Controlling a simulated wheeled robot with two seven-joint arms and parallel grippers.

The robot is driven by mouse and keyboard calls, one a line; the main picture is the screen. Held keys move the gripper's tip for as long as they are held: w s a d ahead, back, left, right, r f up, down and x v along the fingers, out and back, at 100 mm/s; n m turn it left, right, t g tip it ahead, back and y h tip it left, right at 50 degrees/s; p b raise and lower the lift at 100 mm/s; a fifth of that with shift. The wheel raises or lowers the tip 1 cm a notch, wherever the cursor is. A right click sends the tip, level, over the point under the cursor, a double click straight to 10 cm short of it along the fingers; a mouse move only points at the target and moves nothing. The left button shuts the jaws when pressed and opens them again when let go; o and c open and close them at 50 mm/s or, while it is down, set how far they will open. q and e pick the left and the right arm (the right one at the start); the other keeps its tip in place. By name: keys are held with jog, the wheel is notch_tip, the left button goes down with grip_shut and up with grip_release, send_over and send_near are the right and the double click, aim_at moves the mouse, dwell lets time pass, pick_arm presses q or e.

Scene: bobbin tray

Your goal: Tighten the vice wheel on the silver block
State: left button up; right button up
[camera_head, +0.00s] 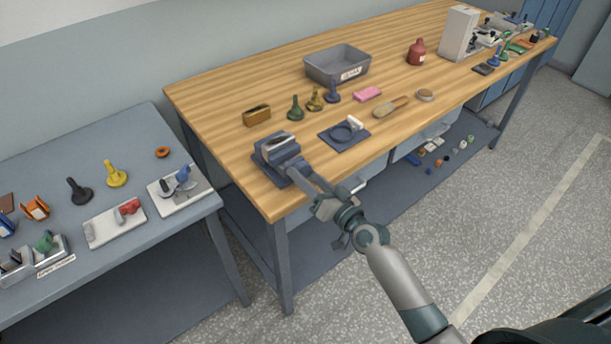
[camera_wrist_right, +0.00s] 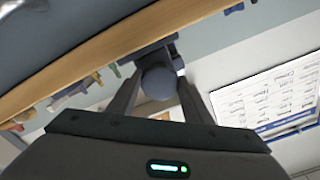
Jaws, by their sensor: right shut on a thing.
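The blue-grey vice (camera_head: 284,158) stands on its dark base near the front left corner of the wooden bench. The silver block (camera_head: 276,143) sits between its jaws. My right gripper (camera_head: 312,188) reaches the vice from the front. In the right wrist view, the fingers of my right gripper (camera_wrist_right: 158,78) are shut on the round blue-grey vice wheel (camera_wrist_right: 160,84), one on each side. In the head view the gripper mostly covers the wheel. My left gripper is not in view.
A dark pad with a ring and white piece (camera_head: 345,131) lies just right of the vice. A brass block (camera_head: 257,115), several bobbin-like pieces and a grey bin (camera_head: 338,65) stand behind. A grey side table (camera_head: 130,258) with coloured parts is at the left.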

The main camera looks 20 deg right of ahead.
jog(key=o, duration=1)
jog(key=shift+o, duration=0.2)
jog(key=shift+s, duration=0.1)
jog(key=shift+s+d+f, duration=0.1)
jog(key=shift+s+d, duration=0.1)
jog(key=shift+s, duration=0.25)
jog(key=b+v, duration=0.4)
jog(key=v, duration=1.2)
jog(key=shift+b, duration=0.3)
jog(key=shift+s, duration=0.15)
